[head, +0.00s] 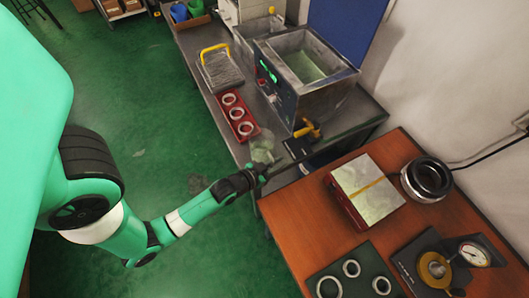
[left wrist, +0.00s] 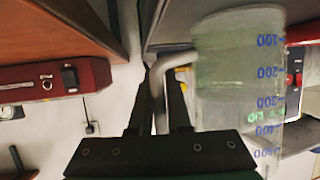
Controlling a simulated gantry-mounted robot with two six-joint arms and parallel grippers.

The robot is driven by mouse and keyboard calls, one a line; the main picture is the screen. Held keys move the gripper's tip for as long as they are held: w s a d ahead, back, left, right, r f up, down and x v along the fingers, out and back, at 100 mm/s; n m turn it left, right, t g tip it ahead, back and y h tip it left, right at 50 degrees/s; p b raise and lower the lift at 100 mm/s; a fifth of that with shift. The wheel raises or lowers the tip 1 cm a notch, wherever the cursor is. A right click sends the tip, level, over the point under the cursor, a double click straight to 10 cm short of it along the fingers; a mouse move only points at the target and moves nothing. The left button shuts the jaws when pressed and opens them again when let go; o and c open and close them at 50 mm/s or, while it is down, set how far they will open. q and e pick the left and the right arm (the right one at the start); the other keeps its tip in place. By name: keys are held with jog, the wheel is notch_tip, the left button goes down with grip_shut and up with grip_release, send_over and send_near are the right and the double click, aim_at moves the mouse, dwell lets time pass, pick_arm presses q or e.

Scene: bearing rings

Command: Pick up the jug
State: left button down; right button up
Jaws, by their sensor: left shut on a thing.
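The jug (head: 262,149) is clear with a faint green tint. It is at the front edge of the grey metal bench, close to the wooden table. In the left wrist view the jug (left wrist: 235,85) shows blue volume marks and a pale bent handle (left wrist: 160,82). My left gripper (head: 258,172) is at the jug's near side. In the left wrist view its fingers (left wrist: 164,85) are shut on the handle. I cannot tell whether the jug's base touches the bench. My right gripper is not in view.
A red tray (head: 237,117) of rings and a metal bath (head: 305,70) stand behind the jug. A yellow-handled tool (head: 307,129) lies to its right. The wooden table (head: 300,208) at right holds a red-sided plate device (head: 365,190), rings and a dial gauge (head: 474,252).

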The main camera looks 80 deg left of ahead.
pick_arm(q)
jog(key=shift+r, duration=0.15)
jog(key=shift+r+p, duration=0.6)
jog(key=shift+r, duration=0.45)
jog(key=s+d+r, duration=0.7)
jog(key=s+r, duration=0.3)
jog(key=s, duration=0.1)
jog(key=shift+s+d+r, duration=0.2)
jog(key=shift+s+d, duration=0.1)
jog(key=shift+s, duration=0.05)
jog(key=shift+r, duration=0.1)
